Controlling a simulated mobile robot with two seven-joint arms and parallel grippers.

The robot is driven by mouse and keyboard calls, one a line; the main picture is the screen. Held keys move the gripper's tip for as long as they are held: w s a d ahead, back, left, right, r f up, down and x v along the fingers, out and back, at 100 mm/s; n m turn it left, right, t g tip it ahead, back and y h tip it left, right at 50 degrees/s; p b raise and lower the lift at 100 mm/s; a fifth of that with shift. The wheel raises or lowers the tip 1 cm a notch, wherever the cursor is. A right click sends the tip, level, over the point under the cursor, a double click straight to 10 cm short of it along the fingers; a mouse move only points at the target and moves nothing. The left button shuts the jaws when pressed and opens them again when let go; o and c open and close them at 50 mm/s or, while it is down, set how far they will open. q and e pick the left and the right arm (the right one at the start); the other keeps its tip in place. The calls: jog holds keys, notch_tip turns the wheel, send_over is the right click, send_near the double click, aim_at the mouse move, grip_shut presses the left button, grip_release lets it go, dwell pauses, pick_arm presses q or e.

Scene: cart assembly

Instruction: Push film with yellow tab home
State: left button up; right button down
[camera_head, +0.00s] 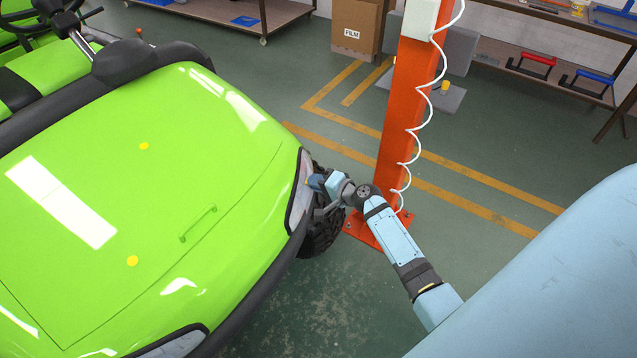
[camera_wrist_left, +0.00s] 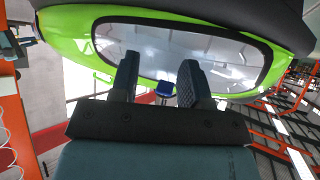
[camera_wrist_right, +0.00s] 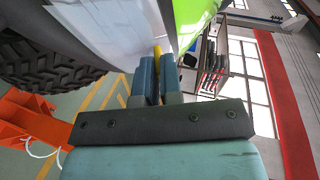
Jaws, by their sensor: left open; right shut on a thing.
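The yellow tab (camera_wrist_right: 157,56) shows as a thin strip between the two blue fingers of my right gripper (camera_wrist_right: 158,66), which is shut on it. A pale film or lens surface (camera_wrist_right: 108,25) lies just left of the fingers; I cannot tell film from lens. In the head view my right gripper (camera_head: 316,184) is at the headlight (camera_head: 301,190) on the green cart's right front corner. My left gripper (camera_wrist_left: 160,78) is open and empty, facing a pale headlight surface (camera_wrist_left: 180,52) with a black rim. A blue tab-like piece (camera_wrist_left: 165,88) shows between its fingers, apart from them.
The green cart (camera_head: 180,200) fills the left. A black tyre (camera_head: 322,236) is below the headlight. An orange post (camera_head: 405,110) with a white coiled cable stands right behind my right arm. A box marked FILM (camera_head: 358,25) stands at the back.

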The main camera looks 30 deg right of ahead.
jog(key=c, duration=1.2)
grip_release()
jog(key=b+v, duration=0.1)
jog(key=v, duration=1.2)
jog(key=shift+s, duration=0.35)
jog(key=shift+d, duration=0.1)
jog(key=s+a+n+g+h+p, duration=0.1)
jog(key=s+a+n+p, duration=0.3)
jog(key=s+a+n, duration=0.3)
jog(key=s+a+n+g+p, duration=0.2)
jog(key=s+a+n+p, duration=0.3)
jog(key=a, duration=0.8)
jog(key=s+n, duration=0.3)
jog(key=shift+a+r+h, duration=0.3)
jog(key=shift+a+h, duration=0.05)
jog(key=shift+h, duration=0.05)
